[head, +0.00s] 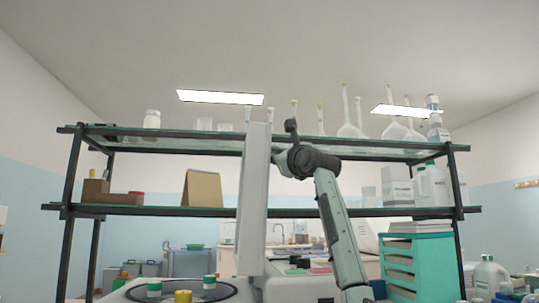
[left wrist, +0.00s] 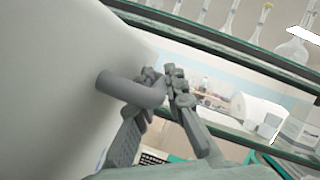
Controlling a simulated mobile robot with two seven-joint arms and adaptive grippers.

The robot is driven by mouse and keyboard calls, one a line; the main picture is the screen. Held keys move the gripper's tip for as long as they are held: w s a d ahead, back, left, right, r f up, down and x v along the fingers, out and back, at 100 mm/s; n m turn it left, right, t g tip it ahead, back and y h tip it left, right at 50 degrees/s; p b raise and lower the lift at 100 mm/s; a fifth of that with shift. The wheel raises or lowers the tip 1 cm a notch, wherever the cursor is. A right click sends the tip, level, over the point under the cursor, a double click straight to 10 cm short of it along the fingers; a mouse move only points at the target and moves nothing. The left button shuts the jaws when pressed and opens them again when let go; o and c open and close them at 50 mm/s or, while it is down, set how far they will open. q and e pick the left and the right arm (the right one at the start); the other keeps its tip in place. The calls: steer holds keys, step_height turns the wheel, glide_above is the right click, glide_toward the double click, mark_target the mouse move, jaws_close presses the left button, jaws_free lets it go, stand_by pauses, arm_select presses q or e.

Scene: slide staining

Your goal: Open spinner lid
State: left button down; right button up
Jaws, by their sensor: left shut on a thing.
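The spinner lid (head: 254,200) stands raised, close to vertical, as a tall pale grey slab seen nearly edge-on in the head view. In the left wrist view the lid (left wrist: 60,80) fills the left side, and a grey bar handle (left wrist: 122,87) sticks out of it. My left gripper (head: 282,162) is at the right side of the lid, high up. In the left wrist view its fingers (left wrist: 165,88) are shut on the handle's end. Below the lid, the spinner's dark round bowl (head: 215,292) shows, with a yellow knob (head: 183,296) and green-and-white capped pieces. My right gripper is not in view.
A two-tier shelf (head: 120,210) with glass flasks, boxes and bottles stands behind the lid. A teal drawer unit (head: 420,265) is at the lower right, with white jugs (head: 490,275) beyond it. My left arm rises between lid and drawers.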

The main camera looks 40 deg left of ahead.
arm_select(q)
steer(key=shift+f, duration=0.25)
steer(key=c, duration=1.9)
jaws_free()
steer(key=shift+r, duration=0.15)
steer(key=shift+o, duration=0.2)
steer(key=v, duration=1.2)
steer(key=shift+f, duration=0.2)
